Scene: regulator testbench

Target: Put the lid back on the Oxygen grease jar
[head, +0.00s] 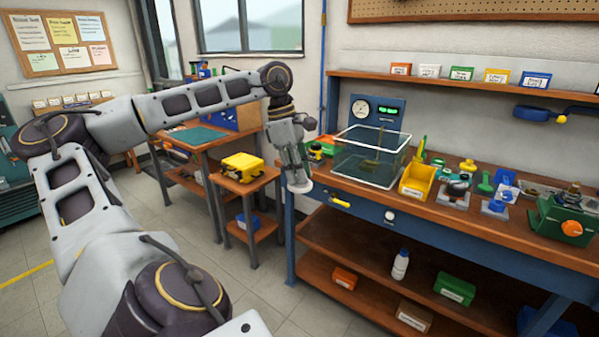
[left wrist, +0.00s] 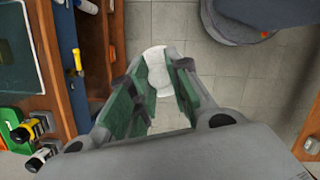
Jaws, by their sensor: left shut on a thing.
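My left gripper (head: 296,178) hangs beside the left end of the workbench, fingers pointing down. I cannot pick out the Oxygen grease jar for certain among the small items on the bench. My right gripper is not in view.
The workbench (head: 353,190) carries a clear tank (head: 370,160), a yellow bin (head: 416,182), several small parts and a green vise-like device (head: 563,222). A small side table (head: 236,186) with a yellow case (head: 243,166) stands left of the gripper.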

